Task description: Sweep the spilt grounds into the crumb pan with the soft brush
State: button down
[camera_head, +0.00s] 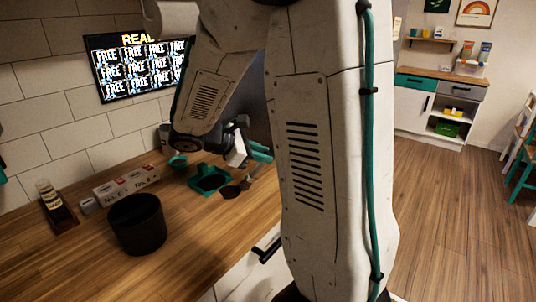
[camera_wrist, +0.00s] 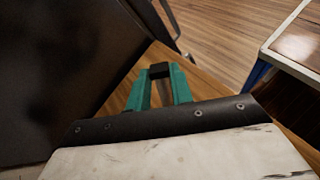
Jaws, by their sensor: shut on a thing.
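My gripper (camera_head: 260,152) with teal fingers is over the counter, beside my arm's large white link. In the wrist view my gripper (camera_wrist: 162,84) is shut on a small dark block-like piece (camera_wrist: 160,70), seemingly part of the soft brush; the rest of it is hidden. A teal square pan (camera_head: 196,186) with a dark inside, seemingly the crumb pan, lies on the counter left of and below the gripper. Small dark brown shapes (camera_head: 230,191) lie at its right; I cannot tell whether they are grounds or another object. No separate spilt grounds can be made out.
A black bin (camera_head: 137,224) stands on the wooden counter (camera_head: 195,240). White boxes (camera_head: 126,184), a teal cup (camera_head: 177,162) and a dark stand with a bottle (camera_head: 56,212) are near the tiled wall. A large dark surface (camera_wrist: 60,70) fills the wrist view's left. Open floor lies right.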

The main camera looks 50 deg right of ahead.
jog(key=shift+w+a, duration=0.55)
jog(key=shift+w, duration=0.35)
jog(key=shift+w+a, duration=0.55)
jog(key=shift+w, duration=0.3)
jog(key=w+r, duration=0.4)
jog(key=r, duration=0.1)
jog(key=shift+w+a+r, duration=0.3)
jog(key=shift+w+r, duration=0.05)
jog(key=shift+w, duration=0.05)
dwell(0.4)
